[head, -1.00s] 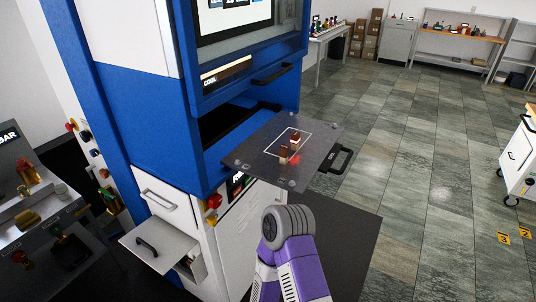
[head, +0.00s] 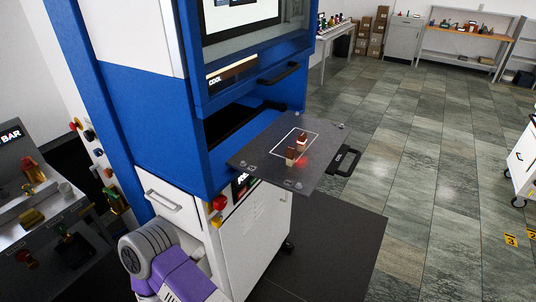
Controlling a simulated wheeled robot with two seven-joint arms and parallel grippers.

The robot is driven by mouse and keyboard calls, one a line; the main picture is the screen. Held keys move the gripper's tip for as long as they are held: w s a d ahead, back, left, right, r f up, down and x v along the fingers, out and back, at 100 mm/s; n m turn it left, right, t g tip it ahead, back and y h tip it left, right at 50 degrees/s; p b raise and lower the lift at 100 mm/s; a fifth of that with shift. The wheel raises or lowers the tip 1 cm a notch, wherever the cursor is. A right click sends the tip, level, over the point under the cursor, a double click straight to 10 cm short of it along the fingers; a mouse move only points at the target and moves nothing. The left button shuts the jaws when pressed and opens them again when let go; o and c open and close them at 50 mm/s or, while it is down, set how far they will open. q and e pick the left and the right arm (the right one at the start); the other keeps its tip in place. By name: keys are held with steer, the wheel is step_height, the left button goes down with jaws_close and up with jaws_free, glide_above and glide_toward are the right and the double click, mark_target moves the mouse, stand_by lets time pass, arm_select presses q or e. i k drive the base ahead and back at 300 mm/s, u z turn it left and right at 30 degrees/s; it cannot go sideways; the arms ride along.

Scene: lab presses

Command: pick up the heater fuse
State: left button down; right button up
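I cannot make out a heater fuse for certain in the head view. Two small brown and white pieces, one farther back (head: 302,138) and one nearer (head: 290,156), stand on the dark platen (head: 262,158) that juts from the blue press; a red glow lies beside them. I cannot tell whether either is the fuse. A purple and grey link of my arm is at the lower left, in front of the press's lower cabinet. Neither of my grippers shows.
The blue and white press (head: 150,118) fills the left middle. Its white drawer front (head: 172,207) and red button (head: 219,202) are below the platen. A grey control bench (head: 38,210) stands at far left. The tiled floor (head: 430,170) at right is open.

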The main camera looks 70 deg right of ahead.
mark_target(290, 151)
steer(key=i, duration=0.85)
steer(key=z, duration=2.3)
